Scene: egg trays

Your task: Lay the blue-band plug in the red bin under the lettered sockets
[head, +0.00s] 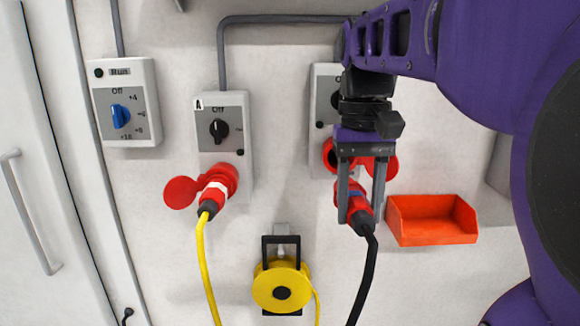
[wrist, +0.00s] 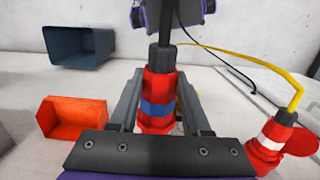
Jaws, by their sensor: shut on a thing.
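The blue-band plug is red with a black cable. In the wrist view the blue-band plug (wrist: 157,110) lies between both fingers of my gripper (wrist: 158,80), which is shut on it. In the head view my gripper (head: 361,212) reaches down along the wall, with the plug (head: 357,207) just below the right lettered socket (head: 329,155). My gripper hides most of that socket and the plug's mating end, so I cannot tell whether they touch. The red bin (head: 432,240) is empty, right of the plug. It shows left of my gripper in the wrist view (wrist: 74,118).
A white-band plug (head: 213,194) with a yellow cable sits at socket A (head: 240,130). A yellow cable reel (head: 281,289) hangs below. A blue-knob switch box (head: 127,135) is at left. A dark bin (wrist: 83,48) stands beyond the red one. Bare wall separates plug and red bin.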

